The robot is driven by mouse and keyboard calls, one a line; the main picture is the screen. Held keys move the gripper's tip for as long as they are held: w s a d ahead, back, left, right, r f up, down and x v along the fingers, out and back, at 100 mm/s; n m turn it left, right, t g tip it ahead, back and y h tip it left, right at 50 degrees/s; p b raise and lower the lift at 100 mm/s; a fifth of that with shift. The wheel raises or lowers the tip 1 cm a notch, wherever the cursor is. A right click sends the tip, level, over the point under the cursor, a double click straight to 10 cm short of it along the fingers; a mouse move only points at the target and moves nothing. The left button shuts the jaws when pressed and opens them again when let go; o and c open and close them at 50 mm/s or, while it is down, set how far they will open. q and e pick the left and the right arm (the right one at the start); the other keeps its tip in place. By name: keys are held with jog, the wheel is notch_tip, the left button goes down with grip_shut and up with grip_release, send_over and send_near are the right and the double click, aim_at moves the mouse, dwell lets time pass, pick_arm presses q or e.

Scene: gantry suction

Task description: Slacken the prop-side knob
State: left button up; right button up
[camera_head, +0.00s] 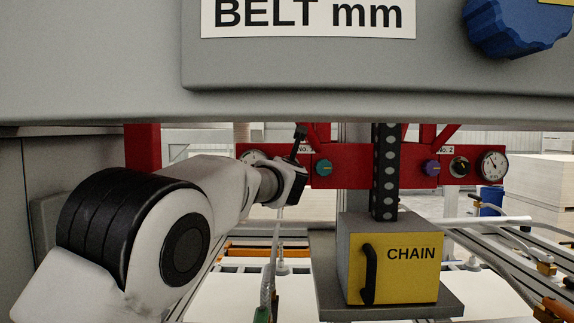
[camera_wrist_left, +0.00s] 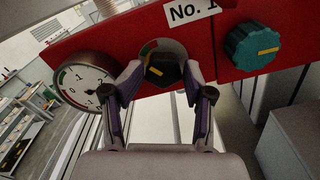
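A black knob (camera_wrist_left: 162,68) with a yellow mark is on the red beam below the "No. 1" label, between a gauge (camera_wrist_left: 85,83) and a teal knob (camera_wrist_left: 252,46). In the left wrist view my left gripper (camera_wrist_left: 161,80) is open, with one finger on each side of the black knob. I cannot tell whether they touch it. In the head view my left gripper (camera_head: 298,152) is at the beam and hides this knob; the teal knob (camera_head: 323,167) shows to its right. No visible label says which knob is prop-side. My right gripper is not in view.
The "No. 2" end of the red beam (camera_head: 400,172) carries a purple knob (camera_head: 431,168), a black knob (camera_head: 459,166) and a gauge (camera_head: 491,165). A yellow "CHAIN" box (camera_head: 405,276) stands in front. A grey panel (camera_head: 300,74) with a blue knob (camera_head: 515,24) hangs overhead.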

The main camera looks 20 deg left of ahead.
pick_arm(q)
jog(key=shift+d, duration=0.15)
jog(key=c, duration=0.9)
jog(key=shift+o, duration=0.2)
jog(key=shift+f, duration=0.1)
jog(key=shift+n+b, duration=2.15)
jog(key=shift+n, duration=1.45)
jog(key=o, duration=0.9)
jog(key=shift+c, duration=0.2)
